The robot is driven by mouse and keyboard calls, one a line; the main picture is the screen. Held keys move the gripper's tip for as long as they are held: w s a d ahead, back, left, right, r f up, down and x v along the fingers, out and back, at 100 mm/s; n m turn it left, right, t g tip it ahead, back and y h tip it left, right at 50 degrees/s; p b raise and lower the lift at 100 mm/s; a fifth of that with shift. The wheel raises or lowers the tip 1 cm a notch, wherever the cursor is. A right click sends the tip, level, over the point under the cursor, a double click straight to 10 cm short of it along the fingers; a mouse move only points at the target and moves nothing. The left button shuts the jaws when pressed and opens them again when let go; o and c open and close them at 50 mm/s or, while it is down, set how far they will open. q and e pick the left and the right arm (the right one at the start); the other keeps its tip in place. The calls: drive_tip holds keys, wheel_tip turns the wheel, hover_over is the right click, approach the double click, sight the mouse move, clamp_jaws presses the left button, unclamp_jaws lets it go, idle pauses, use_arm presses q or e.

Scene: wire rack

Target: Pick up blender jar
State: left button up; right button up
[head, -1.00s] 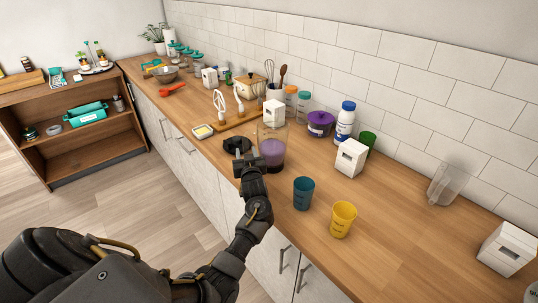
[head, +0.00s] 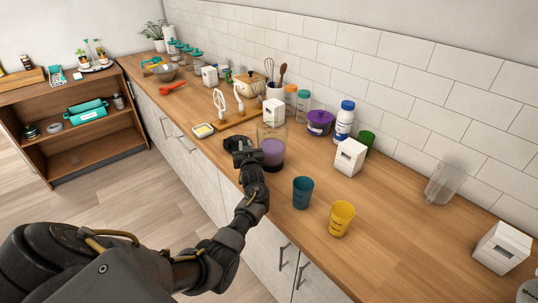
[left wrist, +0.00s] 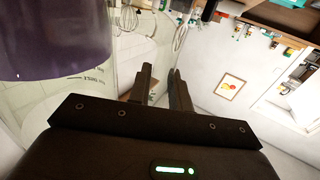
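The blender jar (head: 271,152) is a clear jar with purple contents, upright on the wooden counter. In the left wrist view, its clear wall with measuring marks (left wrist: 92,88) and the purple part fill the left side. My left gripper (head: 240,146) is just left of the jar in the head view, at about the height of its side. In the left wrist view, the two fingers (left wrist: 162,78) stand apart with a gap between them, beside the jar wall. I cannot tell whether they touch the jar. My right gripper is not in view.
A teal cup (head: 302,192) and a yellow cup (head: 341,217) stand in front of the jar. A white box (head: 273,113) is behind it, and another white box (head: 350,156) is to the right. A butter dish (head: 203,130) lies left. The right counter is mostly clear.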

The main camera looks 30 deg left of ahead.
use_arm(q)
clamp_jaws()
idle(0.5)
idle(0.4)
drive_tip(key=shift+w+r, duration=0.1)
drive_tip(key=shift+r, duration=0.15)
drive_tip(key=shift+r, duration=0.1)
drive_tip(key=shift+r, duration=0.1)
